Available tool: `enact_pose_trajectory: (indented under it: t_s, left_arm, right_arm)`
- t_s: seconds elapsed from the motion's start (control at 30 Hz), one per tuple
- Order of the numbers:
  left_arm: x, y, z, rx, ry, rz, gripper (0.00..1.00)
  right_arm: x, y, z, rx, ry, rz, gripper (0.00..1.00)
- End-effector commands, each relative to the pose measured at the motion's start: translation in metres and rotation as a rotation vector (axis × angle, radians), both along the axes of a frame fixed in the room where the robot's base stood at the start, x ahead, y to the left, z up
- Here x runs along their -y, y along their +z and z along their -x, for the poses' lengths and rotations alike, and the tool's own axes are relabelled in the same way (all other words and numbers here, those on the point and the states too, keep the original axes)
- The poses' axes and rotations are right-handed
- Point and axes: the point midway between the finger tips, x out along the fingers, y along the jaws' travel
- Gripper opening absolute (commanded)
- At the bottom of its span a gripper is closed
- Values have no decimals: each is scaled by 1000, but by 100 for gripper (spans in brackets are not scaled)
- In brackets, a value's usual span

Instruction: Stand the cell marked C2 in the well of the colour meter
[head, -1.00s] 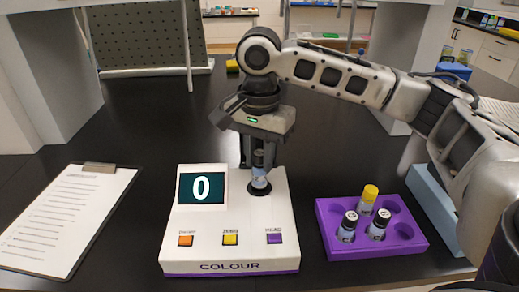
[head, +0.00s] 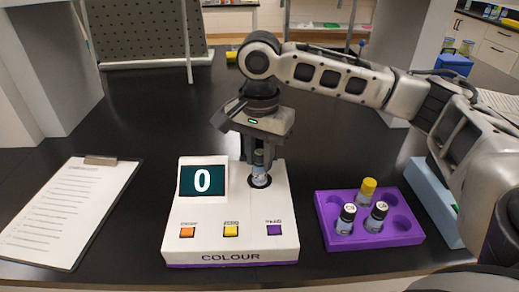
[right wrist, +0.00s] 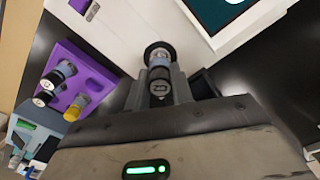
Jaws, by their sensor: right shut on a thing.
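The colour meter (head: 190,222) is a white box with a purple base; its screen (head: 202,180) shows 0. Its round dark well (head: 261,182) is at the back right of its top. My right gripper (head: 258,152) is shut on a dark-capped cell (head: 259,170), held upright at the well with its lower end at or in the opening. In the right wrist view the cell's cap (right wrist: 160,88) shows between the fingers (right wrist: 160,96); I cannot read its mark surely. How deep the cell sits is hard to tell. My left gripper is not in view.
A purple rack (head: 335,205) at the right holds a yellow-capped cell (head: 367,190) and two dark-capped cells (head: 346,218) (head: 376,216), with some holes empty. A clipboard (head: 70,210) lies at the left. Orange, yellow and purple buttons line the meter's front.

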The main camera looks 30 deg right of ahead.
Motion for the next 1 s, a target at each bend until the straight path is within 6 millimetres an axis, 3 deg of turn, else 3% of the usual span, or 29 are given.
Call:
enact_pose_trajectory:
  t_s: [0.93, 0.97, 1.0]
  left_arm:
    - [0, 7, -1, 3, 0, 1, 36]
    - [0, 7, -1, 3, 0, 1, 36]
    - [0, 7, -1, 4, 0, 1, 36]
  right_arm:
    - [0, -15, 0, 0, 0, 1, 8]
    - [0, -15, 0, 0, 0, 1, 26]
    - [0, -15, 0, 0, 0, 1, 37]
